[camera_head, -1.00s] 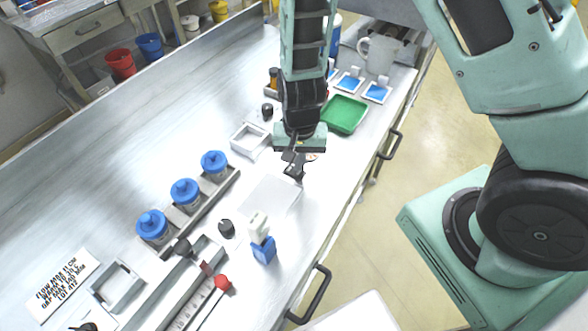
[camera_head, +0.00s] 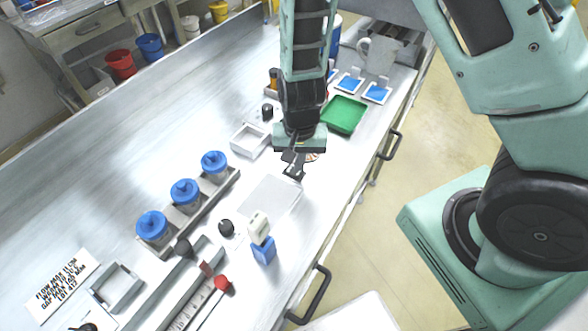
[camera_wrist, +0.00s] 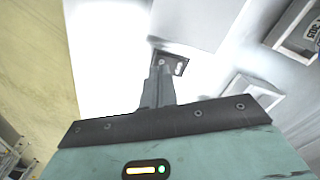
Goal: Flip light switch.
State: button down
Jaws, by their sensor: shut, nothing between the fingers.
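My gripper (camera_head: 294,172) points down over the workbench, its fingers shut and empty, close to the far right corner of a flat white panel (camera_head: 268,200). In the wrist view my gripper (camera_wrist: 163,82) shows its narrow fingers together, in front of a bright white surface. A dark piece with pale slots (camera_wrist: 179,66) is at the fingertips; I cannot tell whether it belongs to the fingers or touches them. No light switch can be made out for certain. A small round thing (camera_head: 313,156) is partly hidden just right of the gripper.
Blue-lidded jars (camera_head: 185,192) stand in a rack at the left. A white-and-blue block (camera_head: 263,248) and a black knob (camera_head: 226,228) are nearer. A green tray (camera_head: 343,114) and an open white box (camera_head: 250,141) lie beyond. The bench front has handles (camera_head: 318,293).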

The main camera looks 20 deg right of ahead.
jog(key=shift+f+b, duration=0.75)
jog(key=shift+f, duration=0.2)
dwell(1.0)
jog(key=shift+r, duration=0.1)
notch_tip(320, 180, up, 7)
jog(key=p, duration=0.6)
jog(key=shift+p, duration=0.4)
jog(key=shift+a, duration=0.1)
